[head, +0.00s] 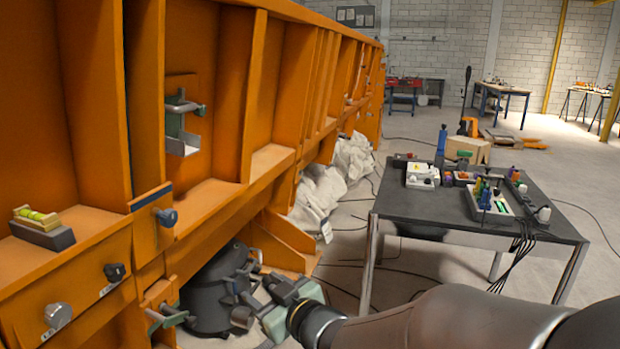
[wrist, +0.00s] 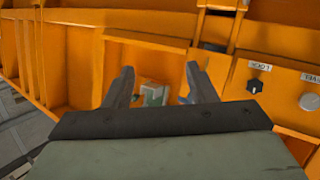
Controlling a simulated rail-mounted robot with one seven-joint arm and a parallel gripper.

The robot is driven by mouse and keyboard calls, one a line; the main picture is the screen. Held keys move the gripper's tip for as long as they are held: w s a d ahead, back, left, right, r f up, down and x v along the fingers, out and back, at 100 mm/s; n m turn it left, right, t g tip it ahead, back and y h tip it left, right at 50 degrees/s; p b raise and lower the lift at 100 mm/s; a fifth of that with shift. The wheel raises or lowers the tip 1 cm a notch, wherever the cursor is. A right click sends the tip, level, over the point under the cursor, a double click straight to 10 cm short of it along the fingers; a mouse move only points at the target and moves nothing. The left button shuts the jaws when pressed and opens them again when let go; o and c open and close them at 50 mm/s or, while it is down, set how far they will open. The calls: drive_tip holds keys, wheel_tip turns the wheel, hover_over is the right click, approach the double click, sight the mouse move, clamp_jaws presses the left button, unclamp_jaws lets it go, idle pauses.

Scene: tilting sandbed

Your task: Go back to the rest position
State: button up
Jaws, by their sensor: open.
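My gripper (head: 240,291) is low in front of the orange sandbed frame (head: 225,60), reaching in from the lower right in the head view. In the wrist view the two dark fingers of my gripper (wrist: 160,72) stand wide apart with nothing held between them. Beyond them is the orange frame, with a small grey-green fitting (wrist: 153,93) seen through the gap. No contact between the fingers and the frame is visible. The exact distance to it cannot be told.
A black knob (wrist: 255,86) and a grey knob (wrist: 310,101) sit on the frame. A dark bucket (head: 208,310) stands behind my gripper. A spirit level (head: 42,227) rests on a ledge. A dark table (head: 400,207) with tools stands right; cables lie on the floor.

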drive_tip(key=s+d+r+m+g+h+p, duration=0.1)
drive_tip(key=d+r+m+h+p, duration=0.15)
drive_tip(key=d+h+p, duration=0.4)
drive_tip(key=s+d+r+m+g+h+p, duration=0.2)
drive_tip(key=d+m+h, duration=0.1)
drive_tip(key=d, duration=0.6)
drive_tip(key=s+d+r+m+g+p, duration=0.1)
drive_tip(key=s+d+g+p, duration=0.1)
drive_tip(key=s, duration=0.4)
drive_tip(key=s+d+r+m+g+p, duration=0.2)
drive_tip(key=s+d+g+p, duration=0.1)
drive_tip(key=s, duration=0.3)
drive_tip(key=s+d+r+m+g+h+p, duration=0.1)
drive_tip(key=s+d+r+g+p, duration=0.1)
drive_tip(key=s, duration=0.4)
drive_tip(key=g+p, duration=0.1)
drive_tip(key=p, duration=0.1)
drive_tip(key=shift+d+r+g+p, duration=0.25)
drive_tip(key=shift+d+g+p, duration=0.05)
drive_tip(key=shift+d, duration=0.1)
drive_tip(key=shift+s+m, duration=0.1)
drive_tip(key=shift+m, duration=0.15)
